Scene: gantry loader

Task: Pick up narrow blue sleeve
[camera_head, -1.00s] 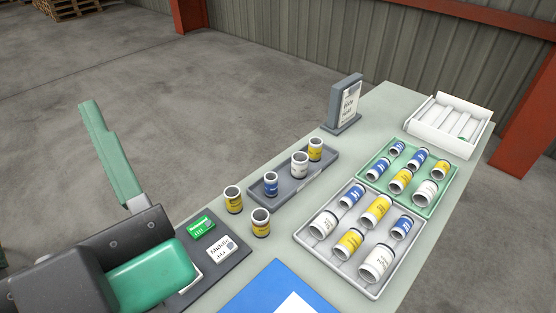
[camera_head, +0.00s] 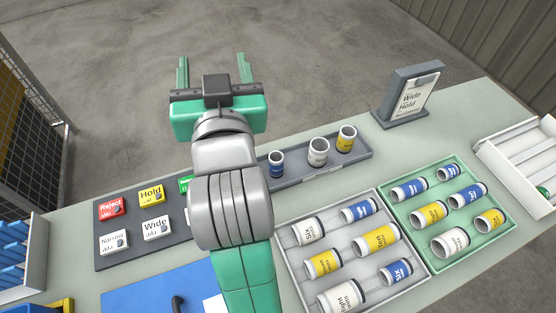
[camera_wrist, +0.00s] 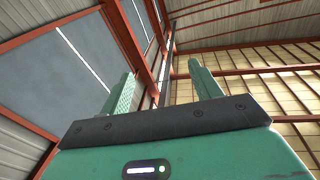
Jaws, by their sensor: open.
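My gripper (camera_head: 212,58) is raised with its fingers wide apart and empty, beyond the table's back edge. In the wrist view its two fingers (camera_wrist: 162,90) stand apart against the roof and walls. One small upright blue sleeve (camera_head: 276,164) stands at the left end of the dark grey tray (camera_head: 320,172), right of my arm. Other blue sleeves lie in the white tray, one at its back (camera_head: 358,210) and one at its right (camera_head: 395,272). Several more lie in the green tray, including a small one (camera_head: 448,174). Which of these count as narrow is hard to tell.
White and yellow sleeves share the white tray (camera_head: 284,250) and green tray (camera_head: 434,263). A grey sign (camera_head: 408,95) reading "Wide Hold" stands behind. A slotted white rack (camera_head: 490,160) is at right. A dark panel with labelled buttons (camera_head: 130,260) is at left.

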